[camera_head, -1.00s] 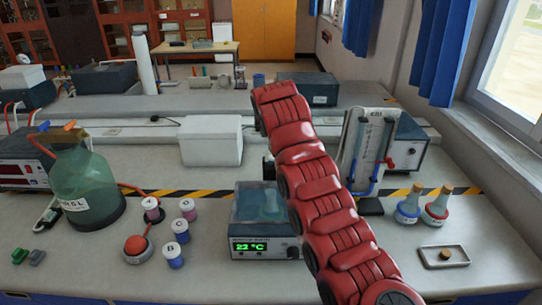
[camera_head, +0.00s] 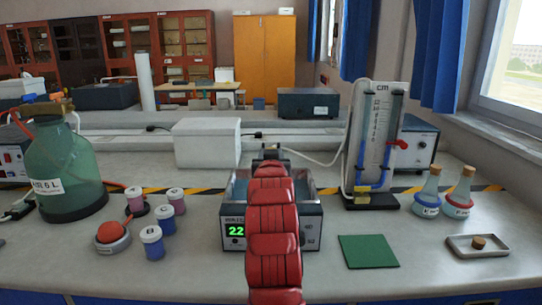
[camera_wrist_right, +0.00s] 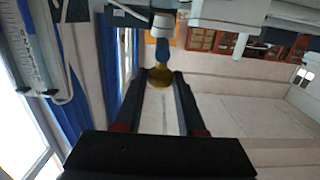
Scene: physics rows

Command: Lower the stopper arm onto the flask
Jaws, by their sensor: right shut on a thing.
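My red right arm reaches straight ahead over the water bath (camera_head: 312,212), whose display reads 22. My right gripper (camera_wrist_right: 160,80) is shut on a yellow-brown round piece (camera_wrist_right: 160,77) that joins a blue stem and a white part in the right wrist view. I cannot tell whether this piece belongs to the stopper arm. In the head view the gripper (camera_head: 270,150) is a small dark shape at the arm's far end, and what it holds is hidden. Two conical flasks with corks, one blue (camera_head: 427,198) and one red (camera_head: 460,196), stand at the right. My left gripper is out of view.
A large green bottle (camera_head: 65,175) and several small labelled jars (camera_head: 152,243) stand at the left. A white box (camera_head: 206,145) and a manometer (camera_head: 378,140) stand behind. A green mat (camera_head: 368,251) and a tray with a cork (camera_head: 478,252) lie at the right front.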

